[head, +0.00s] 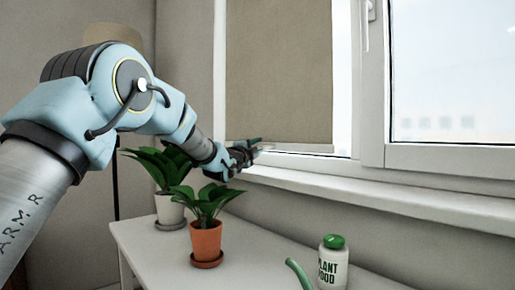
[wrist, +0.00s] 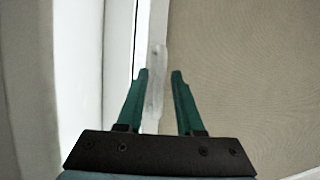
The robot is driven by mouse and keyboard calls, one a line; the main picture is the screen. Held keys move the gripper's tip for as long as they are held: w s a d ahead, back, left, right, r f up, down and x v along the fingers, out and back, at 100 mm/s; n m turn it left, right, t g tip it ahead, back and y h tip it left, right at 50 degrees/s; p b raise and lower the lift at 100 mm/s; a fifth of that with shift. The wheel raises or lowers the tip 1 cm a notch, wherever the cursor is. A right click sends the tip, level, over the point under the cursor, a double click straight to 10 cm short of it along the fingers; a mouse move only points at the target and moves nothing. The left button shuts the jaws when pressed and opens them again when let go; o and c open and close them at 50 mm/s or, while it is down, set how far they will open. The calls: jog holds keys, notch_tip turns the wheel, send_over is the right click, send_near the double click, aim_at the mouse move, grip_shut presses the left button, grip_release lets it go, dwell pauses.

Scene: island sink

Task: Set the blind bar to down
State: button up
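The blind bar (head: 305,148) is a pale, thin strip along the bottom edge of the beige blind (head: 278,70). In the head view the blind hangs down to just above the window sill. My gripper (head: 258,145) is at the bar's left end, partly overlapping it. In the wrist view the bar (wrist: 156,80) shows as a whitish translucent strip between the two green fingers of my gripper (wrist: 160,72). The fingers are open, with gaps on both sides of the strip. The blind fabric (wrist: 245,70) fills the right of that view.
The window sill (head: 370,187) runs just below the bar. A white table (head: 265,262) below holds a plant in an orange pot (head: 205,240), a plant in a white pot (head: 169,210) and a plant food bottle (head: 333,265). A window handle (head: 366,25) is at upper right.

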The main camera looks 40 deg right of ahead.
jog(key=shift+o, duration=0.5)
jog(key=b+v, duration=0.1)
jog(key=v, duration=0.9)
jog(key=shift+a, duration=0.35)
jog(key=shift+s, duration=0.1)
